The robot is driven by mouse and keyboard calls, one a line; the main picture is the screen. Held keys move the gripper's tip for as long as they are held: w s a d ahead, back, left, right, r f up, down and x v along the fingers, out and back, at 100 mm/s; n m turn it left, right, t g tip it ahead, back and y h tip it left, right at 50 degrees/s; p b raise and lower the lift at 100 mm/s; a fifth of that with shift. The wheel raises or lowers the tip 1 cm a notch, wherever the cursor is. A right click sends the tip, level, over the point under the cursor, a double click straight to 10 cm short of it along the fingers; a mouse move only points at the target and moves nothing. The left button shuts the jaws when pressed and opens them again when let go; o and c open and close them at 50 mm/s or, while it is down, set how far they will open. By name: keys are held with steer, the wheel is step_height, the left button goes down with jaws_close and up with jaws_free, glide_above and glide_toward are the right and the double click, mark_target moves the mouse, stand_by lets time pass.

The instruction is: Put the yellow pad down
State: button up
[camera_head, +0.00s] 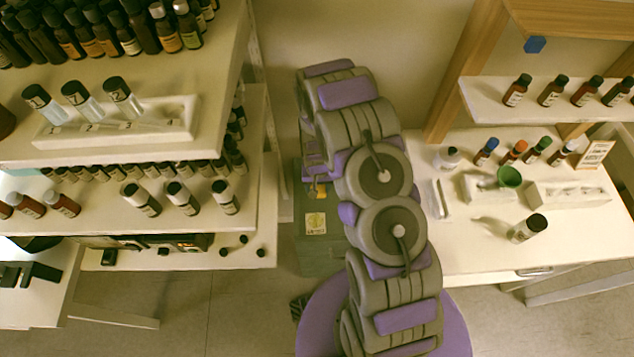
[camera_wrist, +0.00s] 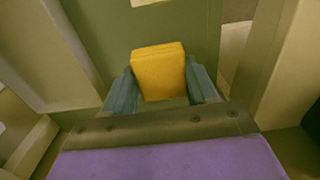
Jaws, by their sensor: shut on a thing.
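The yellow pad (camera_wrist: 158,72) is in the wrist view, held upright between the two grey-blue fingers of my gripper (camera_wrist: 163,86). The fingers press on its left and right sides. In the head view a small bit of the yellow pad (camera_head: 320,193) shows beside my arm, above the greenish box between the two tables. My arm hides most of my gripper there. A green surface lies behind the pad in the wrist view; I cannot tell whether the pad touches it.
The greenish box (camera_head: 318,255) stands on the floor with a pale yellow label (camera_head: 316,222). A shelf unit (camera_head: 275,170) with rows of bottles is on the left. A white table (camera_head: 470,255) with bottles, a green funnel (camera_head: 509,176) and trays is on the right.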

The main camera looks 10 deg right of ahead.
steer(key=w, duration=0.3)
steer(key=shift+w+a+f+b, duration=0.2)
steer(key=shift+w+a+b, duration=0.1)
steer(key=shift+w, duration=0.05)
steer(key=shift+w+a, duration=0.15)
steer(key=shift+d+f+b, duration=0.3)
steer(key=shift+d+f, duration=0.05)
steer(key=shift+f, duration=0.6)
steer(key=shift+d+f+b, duration=0.3)
steer(key=shift+f, duration=0.6)
steer(key=shift+a+r, duration=0.1)
steer(key=shift+a, duration=0.05)
steer(key=o, duration=1.2)
steer(key=shift+a, duration=0.35)
steer(key=shift+d, duration=0.35)
steer(key=shift+r, duration=0.15)
step_height(320, 180, up, 11)
steer(key=p, duration=0.3)
step_height(320, 180, up, 23)
glide_above(319, 188)
steer(key=s, duration=0.8)
steer(key=s+r+n+g, duration=0.1)
steer(key=s+r, duration=0.5)
steer(key=s, duration=0.6)
steer(key=s+r+n, duration=0.1)
steer(key=s+r, duration=0.4)
steer(key=s, duration=0.7)
steer(key=shift+s+a+r+g, duration=0.2)
steer(key=shift+r+g, duration=0.15)
steer(key=shift+g, duration=0.05)
